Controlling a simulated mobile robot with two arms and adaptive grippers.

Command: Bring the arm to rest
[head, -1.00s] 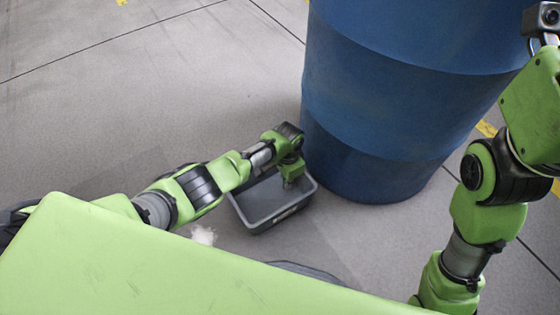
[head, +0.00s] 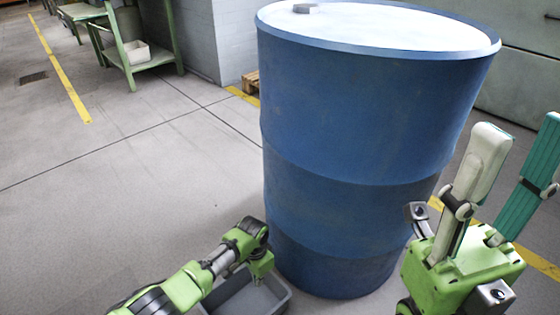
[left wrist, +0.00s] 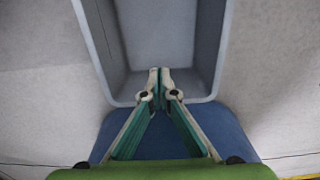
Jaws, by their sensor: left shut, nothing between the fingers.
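My left arm reaches in from the lower left in the head view. My left gripper (head: 259,276) points down over a grey bin (head: 280,299) on the floor. In the left wrist view my left gripper (left wrist: 160,72) is shut, its fingertips together and nothing between them. The grey bin's wall (left wrist: 215,45) is around and behind the fingertips there, and its visible inside looks empty. My right gripper (head: 512,165) is raised at the right in the head view, with its two fingers spread apart and nothing between them.
A large blue drum (head: 350,150) stands close behind the bin, between my arms. A small grey piece (head: 305,8) is on its top. A green bench (head: 150,60) holding a white box (head: 135,52) stands far left. The floor at left is clear.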

